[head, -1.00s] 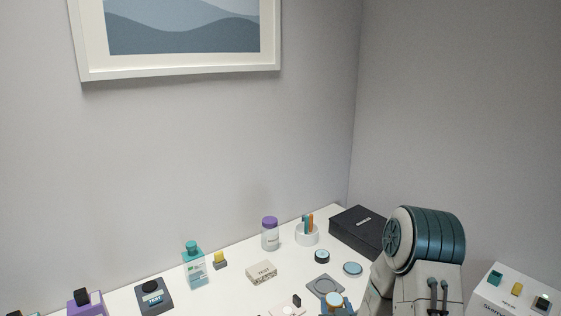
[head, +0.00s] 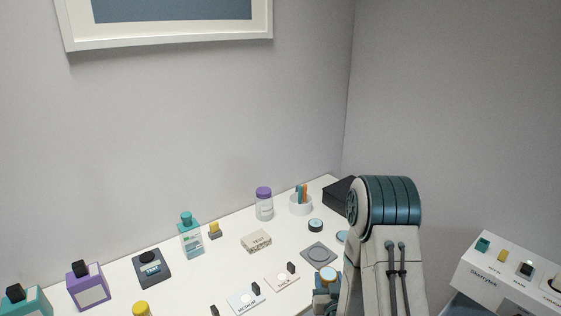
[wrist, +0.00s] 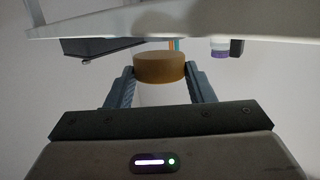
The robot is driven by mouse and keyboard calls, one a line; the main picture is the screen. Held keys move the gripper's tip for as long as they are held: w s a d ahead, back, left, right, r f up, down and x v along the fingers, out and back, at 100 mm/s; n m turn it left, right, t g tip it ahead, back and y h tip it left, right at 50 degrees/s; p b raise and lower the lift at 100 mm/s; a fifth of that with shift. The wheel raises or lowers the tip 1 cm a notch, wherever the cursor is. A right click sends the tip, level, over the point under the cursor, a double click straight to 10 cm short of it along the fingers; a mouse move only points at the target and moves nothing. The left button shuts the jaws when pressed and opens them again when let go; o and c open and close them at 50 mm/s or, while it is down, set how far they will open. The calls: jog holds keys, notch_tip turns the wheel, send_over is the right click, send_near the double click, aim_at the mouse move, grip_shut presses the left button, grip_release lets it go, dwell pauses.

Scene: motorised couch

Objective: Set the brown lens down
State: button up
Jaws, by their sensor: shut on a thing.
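The brown lens (wrist: 160,67) is a short round brown piece between the fingertips of my gripper (wrist: 160,80) in the wrist view. The gripper is shut on it, with one blue-grey finger on each side. In the wrist view the white table (wrist: 270,22) appears along the top edge, close to the lens; I cannot tell whether they touch.
A grey square pad with a round mark (head: 319,255), a dark disc (head: 315,225) and a light-blue disc (head: 342,236) lie near my arm. A white pen cup (head: 300,205), purple-lidded jar (head: 264,207) and small box (head: 256,241) stand behind. Cards (head: 246,299) lie in front.

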aim_at(330, 262)
jog(key=shift+w+b, duration=0.55)
jog(key=shift+b, duration=0.1)
jog(key=w+b, duration=0.1)
jog(key=w+r+n+y+b, duration=0.1)
jog(key=w+b, duration=0.1)
jog(key=w+d+y+b, duration=0.1)
jog(key=shift+w+r+b, duration=0.15)
jog(key=shift+r+b, duration=0.05)
jog(key=shift+b, duration=0.1)
jog(key=w+d+r+n+y+b, duration=0.1)
jog(key=w+d+r+y+b, duration=0.1)
jog(key=b, duration=0.3)
jog(key=shift+w+d+r+n, duration=0.4)
jog(key=shift+w+r, duration=0.1)
jog(key=shift+r, duration=0.05)
jog(key=shift+c, duration=0.2)
jog(key=d+r+b, duration=0.5)
jog(key=d+b, duration=0.1)
jog(key=d, duration=0.1)
jog(key=shift+d+r+b, duration=0.25)
jog(key=shift+r+b, duration=0.15)
